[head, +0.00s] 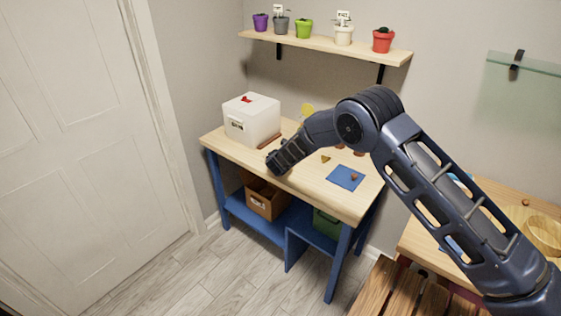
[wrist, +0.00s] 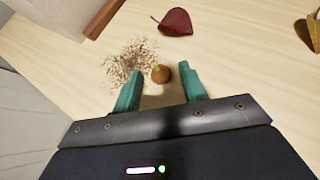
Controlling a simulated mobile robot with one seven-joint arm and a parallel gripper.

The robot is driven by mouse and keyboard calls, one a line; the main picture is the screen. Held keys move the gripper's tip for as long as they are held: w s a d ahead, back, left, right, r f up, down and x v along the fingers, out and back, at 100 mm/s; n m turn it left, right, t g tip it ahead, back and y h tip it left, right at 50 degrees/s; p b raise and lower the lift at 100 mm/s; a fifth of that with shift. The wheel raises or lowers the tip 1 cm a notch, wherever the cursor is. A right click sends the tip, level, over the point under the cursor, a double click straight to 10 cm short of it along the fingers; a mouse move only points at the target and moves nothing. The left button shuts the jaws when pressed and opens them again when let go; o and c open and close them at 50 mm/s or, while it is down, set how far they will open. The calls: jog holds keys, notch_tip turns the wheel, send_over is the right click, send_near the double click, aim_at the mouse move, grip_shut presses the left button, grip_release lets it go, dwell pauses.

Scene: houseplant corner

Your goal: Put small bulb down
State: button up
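A small round orange-brown bulb (wrist: 160,73) lies on the wooden tabletop in the wrist view, just beyond and between my fingertips. My gripper (wrist: 160,80) has its two teal fingers spread, with clear gaps on both sides of the bulb, so it is not clamped. In the head view my gripper (head: 274,168) is low over the front left part of the workbench (head: 315,196); the fingers and this bulb are hidden there. Another brown bulb (head: 354,177) sits on a blue mat (head: 343,182) on the right of the bench.
Brown crumbs (wrist: 130,65) lie beside the bulb. A dark red leaf (wrist: 175,22) and a yellowish leaf (wrist: 314,32) lie beyond. A white box (head: 251,120) stands at the bench's back left. A shelf (head: 330,45) with several pots hangs above. A second table (head: 480,225) is at right.

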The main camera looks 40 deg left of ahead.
jog(key=shift+r, duration=0.1)
jog(key=shift+s+d+r, duration=0.1)
jog(key=shift+s+r, duration=0.05)
jog(key=v, duration=1.1)
jog(key=shift+s+d+r, duration=0.1)
jog(key=shift+s+r, duration=0.05)
jog(key=shift+s, duration=0.1)
